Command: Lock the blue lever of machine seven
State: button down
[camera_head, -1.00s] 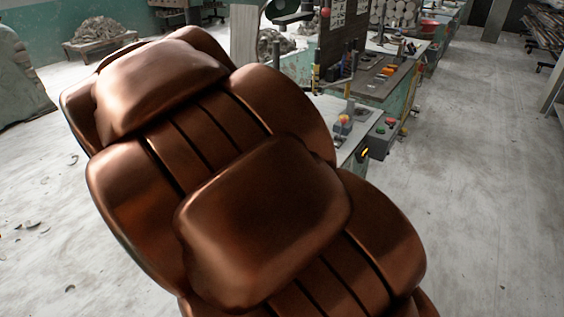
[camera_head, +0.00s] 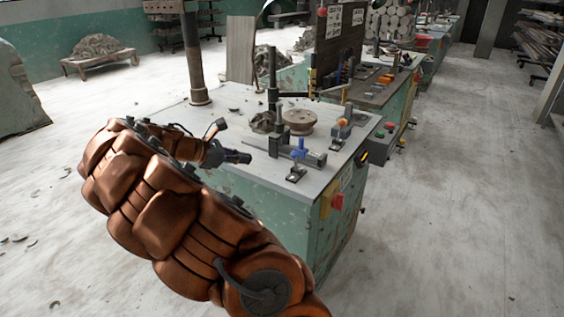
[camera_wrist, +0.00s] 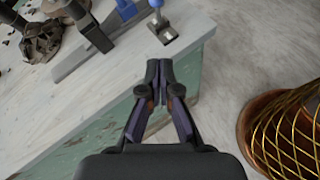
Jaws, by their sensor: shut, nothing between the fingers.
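A blue lever (camera_head: 299,150) stands upright on a small metal clamp (camera_head: 296,174) near the front edge of a pale worktop (camera_head: 225,117). In the wrist view, blue parts (camera_wrist: 126,9) and the metal clamp (camera_wrist: 163,33) show at the top edge, partly cut off. My gripper (camera_head: 243,157) is left of the blue lever in the head view, apart from it. In the wrist view, my gripper (camera_wrist: 159,66) has its fingertips together with nothing between them, over the worktop's edge. I cannot read a number seven on the machine.
A dark upright post (camera_head: 273,95), a round brown disc (camera_head: 300,121) and a clay lump (camera_head: 264,122) stand on the worktop. An orange-topped fixture (camera_head: 342,127) is at its right edge. A red switch (camera_head: 338,201) sits on the green cabinet (camera_head: 341,238). The floor at right is clear.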

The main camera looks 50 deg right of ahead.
jog(key=shift+w+d+f, duration=0.1)
jog(key=shift+w, duration=0.1)
send_near(295, 160)
notch_tip(295, 160, down, 3)
jog(key=d, duration=0.3)
jog(key=shift+s+d+r+p, duration=0.15)
jog(key=shift+s+r+p, duration=0.05)
jog(key=shift+s+p, duration=0.2)
jog(key=shift+s+d+r, duration=0.15)
jog(key=shift+s+d, duration=0.1)
jog(key=shift+d, duration=0.25)
